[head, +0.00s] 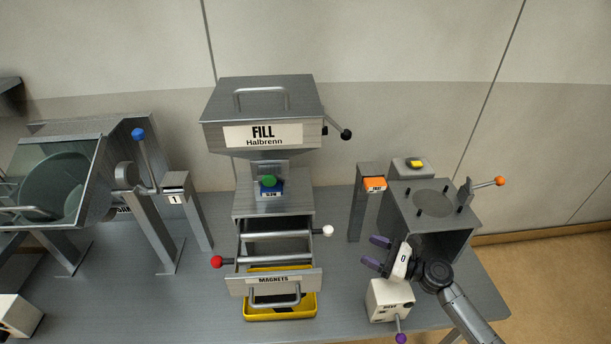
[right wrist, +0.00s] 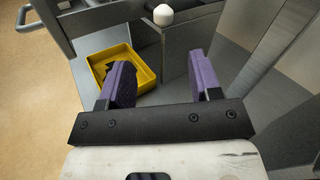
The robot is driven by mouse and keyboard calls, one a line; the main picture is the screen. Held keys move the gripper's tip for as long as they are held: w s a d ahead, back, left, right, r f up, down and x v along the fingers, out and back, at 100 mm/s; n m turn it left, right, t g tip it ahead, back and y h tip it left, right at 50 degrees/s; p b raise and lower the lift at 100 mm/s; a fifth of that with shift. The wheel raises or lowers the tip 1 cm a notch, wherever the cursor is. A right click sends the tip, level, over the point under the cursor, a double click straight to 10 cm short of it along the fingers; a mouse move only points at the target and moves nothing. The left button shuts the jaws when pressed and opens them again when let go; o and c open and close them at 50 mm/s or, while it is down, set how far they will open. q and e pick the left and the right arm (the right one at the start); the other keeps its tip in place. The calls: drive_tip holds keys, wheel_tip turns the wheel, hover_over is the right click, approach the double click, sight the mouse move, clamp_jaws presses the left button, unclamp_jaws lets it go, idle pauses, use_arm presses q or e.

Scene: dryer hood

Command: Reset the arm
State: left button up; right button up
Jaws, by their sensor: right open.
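My right gripper (head: 375,252) is in the head view at the right of the table, just in front of the grey box with the round top plate (head: 432,203). Its two purple fingers point left and are apart, with nothing between them. In the right wrist view the open fingers (right wrist: 160,80) point toward a yellow tray (right wrist: 122,66) with dark pieces in it. My left gripper does not show in either view.
The FILL hopper (head: 262,115) stands mid-table above an open MAGNETS drawer (head: 275,281) and the yellow tray (head: 250,313). A small white box with a purple-knobbed lever (head: 389,300) sits just below my right gripper. Table between drawer and gripper is clear.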

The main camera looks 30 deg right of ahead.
drive_tip(key=s+a+f+n+g, duration=0.4)
drive_tip(key=s+a+f+n, duration=0.15)
drive_tip(key=a+n, duration=0.25)
drive_tip(key=s+a+f+n+g, duration=0.4)
drive_tip(key=s+a+f+n, duration=0.15)
drive_tip(key=a+n, duration=0.3)
drive_tip(key=s+a+n+g+h, duration=0.4)
drive_tip(key=s+n+h, duration=0.4)
drive_tip(key=s+n, duration=0.6)
wheel_tip(320, 180, up, 32)
drive_tip(key=s+p, duration=0.1)
drive_tip(key=p, duration=3)
drive_tip(key=shift+s+d+h, duration=0.2)
drive_tip(key=shift+s+h, duration=0.1)
drive_tip(key=shift+m, duration=0.25)
